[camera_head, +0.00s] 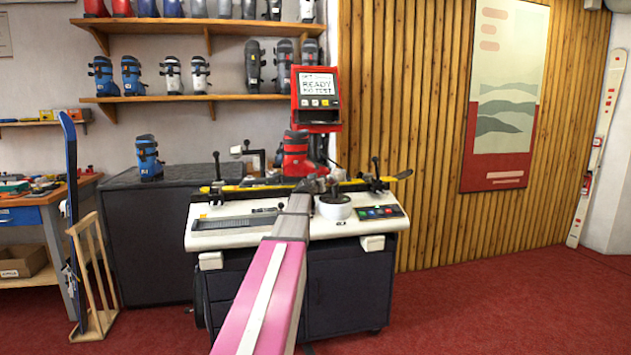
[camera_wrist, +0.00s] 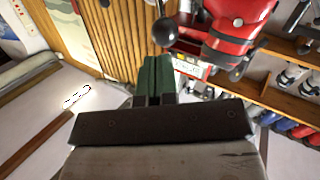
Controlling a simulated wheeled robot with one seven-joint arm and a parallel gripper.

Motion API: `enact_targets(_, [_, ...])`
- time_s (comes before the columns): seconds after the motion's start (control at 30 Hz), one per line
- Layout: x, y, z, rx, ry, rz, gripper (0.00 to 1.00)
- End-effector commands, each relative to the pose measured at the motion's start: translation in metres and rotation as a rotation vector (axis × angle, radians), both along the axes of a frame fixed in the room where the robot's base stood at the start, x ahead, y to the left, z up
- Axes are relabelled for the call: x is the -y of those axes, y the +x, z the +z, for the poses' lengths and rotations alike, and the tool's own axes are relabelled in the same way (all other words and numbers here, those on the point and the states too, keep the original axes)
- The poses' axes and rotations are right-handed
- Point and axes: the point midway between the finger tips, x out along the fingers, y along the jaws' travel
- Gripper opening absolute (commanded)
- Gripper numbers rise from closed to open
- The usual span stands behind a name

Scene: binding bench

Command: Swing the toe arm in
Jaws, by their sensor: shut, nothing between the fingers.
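The white binding bench (camera_head: 225,238) stands ahead of me, with a red ski boot (camera_head: 295,160) above its middle. The boot shows large in the wrist view (camera_wrist: 238,25). A pale arm with a dark end (camera_head: 250,155) sticks up left of the boot; I cannot tell if this is the toe arm. My gripper (camera_wrist: 156,62) is shut and empty, its green fingers pressed together. A black ball knob on a thin lever (camera_wrist: 164,32) is just beyond the fingertips; I cannot tell if they touch. In the head view my arm hides part of the bench top.
A red tester with a lit screen (camera_head: 317,88) stands behind the boot. Black-knobbed levers (camera_head: 376,165) rise at the bench's right side. A dark cabinet (camera_head: 145,240) with a blue boot (camera_head: 148,158) stands left. Red carpet (camera_head: 500,310) is clear to the right.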

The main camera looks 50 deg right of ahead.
Motion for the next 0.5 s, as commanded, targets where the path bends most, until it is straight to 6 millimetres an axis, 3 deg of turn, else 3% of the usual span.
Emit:
enact_targets(0.03, [0.013,0.01,0.007,-0.012,0.031,-0.033,0.0])
enact_targets(0.23, [0.038,0.038,0.024,-0.105,0.219,-0.192,0.0])
enact_targets(0.5, [0.037,0.087,0.06,-0.278,0.559,-0.355,0.0])
